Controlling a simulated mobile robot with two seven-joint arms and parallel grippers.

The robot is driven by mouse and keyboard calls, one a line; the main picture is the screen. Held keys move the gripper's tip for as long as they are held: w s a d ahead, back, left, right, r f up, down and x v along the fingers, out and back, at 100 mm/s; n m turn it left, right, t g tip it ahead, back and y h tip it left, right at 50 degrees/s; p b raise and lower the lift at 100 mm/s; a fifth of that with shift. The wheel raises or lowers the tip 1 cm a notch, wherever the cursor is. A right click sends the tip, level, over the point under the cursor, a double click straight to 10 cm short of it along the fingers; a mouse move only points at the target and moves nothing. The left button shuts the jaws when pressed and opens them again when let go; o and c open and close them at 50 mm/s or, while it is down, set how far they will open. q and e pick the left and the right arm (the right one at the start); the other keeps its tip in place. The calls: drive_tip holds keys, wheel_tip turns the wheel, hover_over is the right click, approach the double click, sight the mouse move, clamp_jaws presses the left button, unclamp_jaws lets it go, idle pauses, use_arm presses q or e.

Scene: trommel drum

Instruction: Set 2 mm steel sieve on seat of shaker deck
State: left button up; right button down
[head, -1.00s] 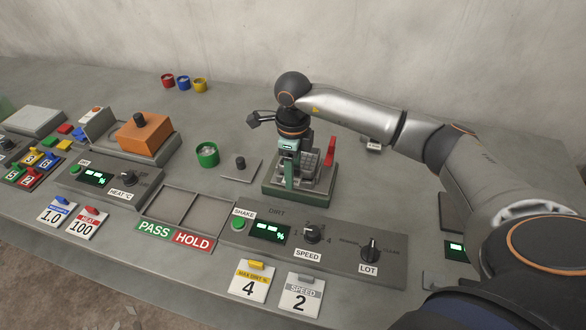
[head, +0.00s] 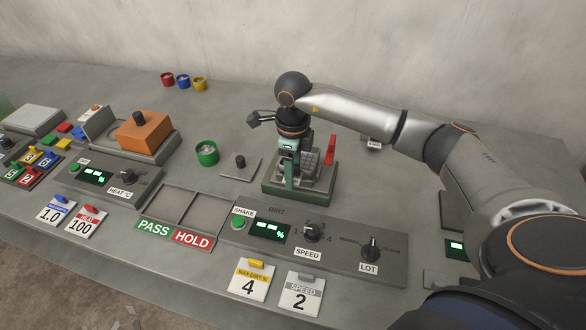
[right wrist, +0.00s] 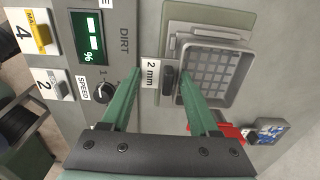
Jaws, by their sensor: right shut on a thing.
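The 2 mm steel sieve (right wrist: 212,74) is a grey square tray with a grid floor, a black grip tab and a "2 mm" label. It also shows in the head view (head: 312,160), partly hidden by my right gripper (head: 290,178). In the right wrist view my right gripper (right wrist: 162,78) has its green fingers on either side of the tab and is shut on it. The sieve is over the green shaker deck (head: 318,197). I cannot tell whether it rests fully on the seat. My left gripper is out of view.
A red lever (head: 330,151) stands at the deck's right edge. The control panel (head: 338,262) with speed and lot knobs lies in front. A green cup (head: 207,153) and a small plate with a black knob (head: 240,166) stand to the left.

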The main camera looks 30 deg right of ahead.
drive_tip(key=shift+c, duration=0.2)
unclamp_jaws()
drive_tip(key=shift+o, duration=0.2)
drive_tip(key=shift+r, duration=0.1)
drive_tip(key=shift+r+p, duration=2.45)
drive_tip(key=shift+r, duration=1)
drive_tip(key=shift+f, duration=0.1)
